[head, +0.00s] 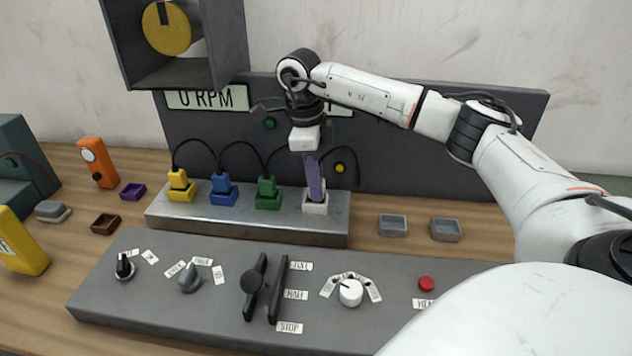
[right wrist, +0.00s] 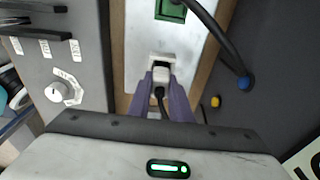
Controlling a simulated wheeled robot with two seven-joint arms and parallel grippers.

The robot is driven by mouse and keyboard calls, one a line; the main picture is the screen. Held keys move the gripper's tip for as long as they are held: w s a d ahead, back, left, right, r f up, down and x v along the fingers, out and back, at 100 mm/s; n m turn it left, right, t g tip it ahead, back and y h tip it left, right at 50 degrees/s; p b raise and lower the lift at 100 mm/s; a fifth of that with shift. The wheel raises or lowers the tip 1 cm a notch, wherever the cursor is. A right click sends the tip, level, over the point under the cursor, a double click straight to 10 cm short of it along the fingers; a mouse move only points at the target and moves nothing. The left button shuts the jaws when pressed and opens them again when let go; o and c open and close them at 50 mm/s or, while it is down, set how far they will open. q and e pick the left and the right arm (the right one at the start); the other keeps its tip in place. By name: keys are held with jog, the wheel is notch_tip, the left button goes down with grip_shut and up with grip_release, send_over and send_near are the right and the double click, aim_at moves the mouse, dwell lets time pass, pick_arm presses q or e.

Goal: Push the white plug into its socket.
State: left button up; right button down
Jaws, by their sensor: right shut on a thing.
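The white plug (right wrist: 161,74) is between the purple fingertips of my right gripper (right wrist: 161,84), with its dark cord running back between the fingers. My right gripper (head: 316,192) points down in the head view and is shut on the plug. The white socket (head: 315,207) sits at the right end of the metal strip, directly below the fingertips. In the right wrist view the socket (right wrist: 162,56) frames the plug's end. I cannot tell how deep the plug sits. In the head view the fingers mostly hide the plug. My left gripper is not in view.
The metal strip (head: 250,228) also carries yellow (head: 179,184), blue (head: 223,190) and green (head: 267,192) plugs with black cords. A grey control panel (head: 225,295) with knobs lies in front. Two small grey trays (head: 393,226) (head: 446,230) stand to the right. A dark back panel (head: 400,155) rises behind.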

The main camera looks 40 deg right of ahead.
jog(key=shift+f, duration=0.2)
jog(key=c, duration=1.6)
grip_release()
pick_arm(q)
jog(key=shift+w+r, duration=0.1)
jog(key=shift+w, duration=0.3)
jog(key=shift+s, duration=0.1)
